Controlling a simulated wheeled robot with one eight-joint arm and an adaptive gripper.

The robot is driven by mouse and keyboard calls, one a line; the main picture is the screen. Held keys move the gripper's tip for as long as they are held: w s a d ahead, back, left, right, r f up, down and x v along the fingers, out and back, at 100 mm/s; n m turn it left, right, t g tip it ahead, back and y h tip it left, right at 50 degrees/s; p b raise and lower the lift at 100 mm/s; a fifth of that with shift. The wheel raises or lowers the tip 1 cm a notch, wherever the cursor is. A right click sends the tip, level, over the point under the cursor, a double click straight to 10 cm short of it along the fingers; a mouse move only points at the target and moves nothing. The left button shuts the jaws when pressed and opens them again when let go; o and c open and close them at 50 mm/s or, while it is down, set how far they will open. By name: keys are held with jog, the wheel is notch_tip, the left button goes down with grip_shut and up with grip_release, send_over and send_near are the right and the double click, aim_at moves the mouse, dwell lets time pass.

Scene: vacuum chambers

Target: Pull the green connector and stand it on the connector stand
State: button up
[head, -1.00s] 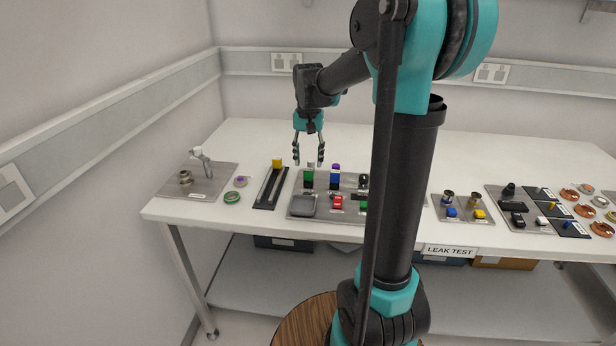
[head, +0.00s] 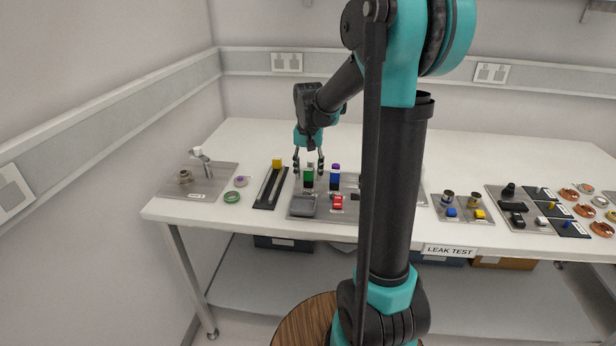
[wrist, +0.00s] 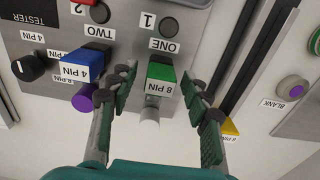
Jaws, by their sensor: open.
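The green connector (head: 308,177) stands upright on the grey tester panel (head: 351,182). In the wrist view the green connector (wrist: 161,71) bears an "8 PIN" label and sits by the labels "ONE" and "1". A pale cylindrical end points from it toward the camera. My gripper (head: 308,167) is open and lowered over it. In the wrist view my gripper (wrist: 158,88) has one finger on each side of the connector, with small gaps showing. No label in view names the connector stand; a grey square block (head: 303,205) lies at the panel's front left.
A blue connector (head: 335,180), labelled "4 PIN", stands close on the right, with a purple end. A black slotted plate (head: 264,200) with a yellow-topped piece (head: 277,163) lies to the left. A red piece (head: 338,202) is in front. The table behind is clear.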

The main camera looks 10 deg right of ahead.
aim_at(308, 170)
dwell(0.5)
grip_shut()
jog(key=shift+r, duration=3)
